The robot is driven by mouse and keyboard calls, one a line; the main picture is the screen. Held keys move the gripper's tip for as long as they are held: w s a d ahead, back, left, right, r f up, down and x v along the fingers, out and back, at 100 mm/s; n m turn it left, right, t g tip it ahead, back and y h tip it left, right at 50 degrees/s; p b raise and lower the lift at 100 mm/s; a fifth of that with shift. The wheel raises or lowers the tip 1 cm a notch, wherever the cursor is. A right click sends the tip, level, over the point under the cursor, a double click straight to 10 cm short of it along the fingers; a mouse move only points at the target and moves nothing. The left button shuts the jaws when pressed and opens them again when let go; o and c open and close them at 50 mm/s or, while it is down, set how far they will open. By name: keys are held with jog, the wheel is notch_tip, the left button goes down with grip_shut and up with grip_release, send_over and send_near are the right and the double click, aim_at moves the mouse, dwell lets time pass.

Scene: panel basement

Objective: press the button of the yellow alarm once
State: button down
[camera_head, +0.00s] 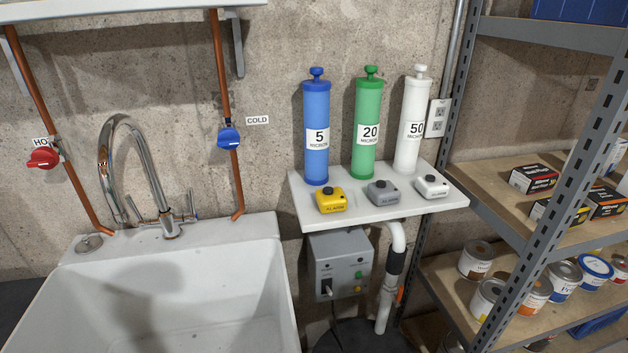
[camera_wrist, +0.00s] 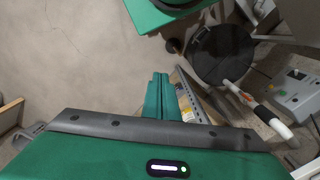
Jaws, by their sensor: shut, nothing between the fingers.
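The yellow alarm (camera_head: 330,200) is a small box with a dark round button on top. It sits at the left front of the white wall shelf (camera_head: 440,203) in the head view. A grey alarm (camera_head: 383,192) and a white alarm (camera_head: 431,186) of the same shape stand in a row to its right. My gripper (camera_wrist: 160,77) shows only in the wrist view, with its teal fingers together and empty. It points down over the floor area, apart from the alarms. No alarm shows in the wrist view.
Blue (camera_head: 316,130), green (camera_head: 367,125) and white (camera_head: 411,125) filter cylinders stand behind the alarms. A sink (camera_head: 180,290) lies left and a metal rack (camera_head: 535,190) right. A grey switch box (camera_head: 341,262) and white pipe (camera_head: 388,290) are below the shelf.

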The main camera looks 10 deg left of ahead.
jog(key=shift+w+a, duration=0.2)
jog(key=shift+w, duration=0.35)
jog(key=w+a+r+n+t, duration=0.1)
jog(key=w+a+r+t, duration=0.3)
jog(key=w+a, duration=0.65)
jog(key=w+a+r+n+t, duration=0.1)
jog(key=w+a+r, duration=0.6)
jog(key=w, duration=0.7)
jog(key=w+a+r+n+t+y, duration=0.1)
jog(key=a+r, duration=0.3)
jog(key=a, duration=1.3)
jog(key=w+a+r+t+y, duration=0.1)
jog(key=a+r+t+y, duration=0.1)
jog(key=a, duration=1.5)
notch_tip(320, 180, up, 2)
jog(key=shift+w+n+y, duration=0.2)
jog(key=shift+n+y, duration=0.2)
jog(key=shift+y, duration=0.5)
jog(key=shift+f, duration=0.1)
